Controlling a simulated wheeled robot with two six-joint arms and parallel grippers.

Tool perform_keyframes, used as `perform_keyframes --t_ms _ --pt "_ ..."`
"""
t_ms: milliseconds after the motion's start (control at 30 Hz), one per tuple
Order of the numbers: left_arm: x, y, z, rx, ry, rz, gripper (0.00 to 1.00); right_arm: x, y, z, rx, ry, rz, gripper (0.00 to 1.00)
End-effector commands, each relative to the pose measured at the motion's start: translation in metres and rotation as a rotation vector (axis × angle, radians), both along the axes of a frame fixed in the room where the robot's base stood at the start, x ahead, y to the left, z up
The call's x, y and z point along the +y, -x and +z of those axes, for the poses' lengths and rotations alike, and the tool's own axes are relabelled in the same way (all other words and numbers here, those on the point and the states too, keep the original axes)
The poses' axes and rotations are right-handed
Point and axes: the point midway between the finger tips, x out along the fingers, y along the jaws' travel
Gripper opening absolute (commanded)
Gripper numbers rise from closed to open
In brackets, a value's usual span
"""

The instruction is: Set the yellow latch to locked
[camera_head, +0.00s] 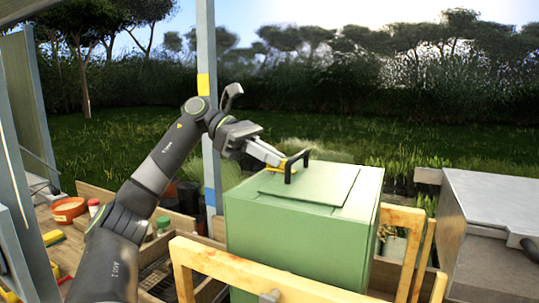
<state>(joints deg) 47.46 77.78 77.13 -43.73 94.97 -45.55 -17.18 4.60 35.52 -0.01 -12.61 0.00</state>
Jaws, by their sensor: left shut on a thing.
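A green box (290,225) stands in the middle with a lid panel (325,186) on its top. A black handle (297,157) rises from the top. The yellow latch (288,164) shows as a small yellow part beside the handle, partly hidden by my gripper. My left gripper (280,159) reaches in from the left over the box's top and is shut on the yellow latch. The fingertips and the latch overlap, so its exact setting cannot be told. My right gripper is out of view.
A wooden frame (245,272) surrounds the box in front and at the right. A grey metal cabinet (500,200) stands at the right. A post (208,100) rises behind my left arm. Pots and wooden trays lie at the left. Space above the box's right side is clear.

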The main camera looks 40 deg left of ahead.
Motion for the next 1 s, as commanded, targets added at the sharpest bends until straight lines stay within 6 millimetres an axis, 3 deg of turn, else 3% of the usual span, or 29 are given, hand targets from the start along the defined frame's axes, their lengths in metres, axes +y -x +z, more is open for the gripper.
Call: perform_keyframes --t_ms 33,167,567,1000 --pt "0.000 0.000 -0.001 0.002 -0.002 -0.003 0.13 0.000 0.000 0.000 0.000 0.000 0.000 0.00" --pt "0.000 0.000 -0.001 0.001 -0.002 -0.002 0.30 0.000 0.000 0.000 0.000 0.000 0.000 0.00" --pt "0.005 0.001 0.002 0.001 -0.001 0.001 0.31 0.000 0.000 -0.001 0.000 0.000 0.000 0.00" --pt "0.067 0.020 0.030 -0.001 0.002 0.002 0.31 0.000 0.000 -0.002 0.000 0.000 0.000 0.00"
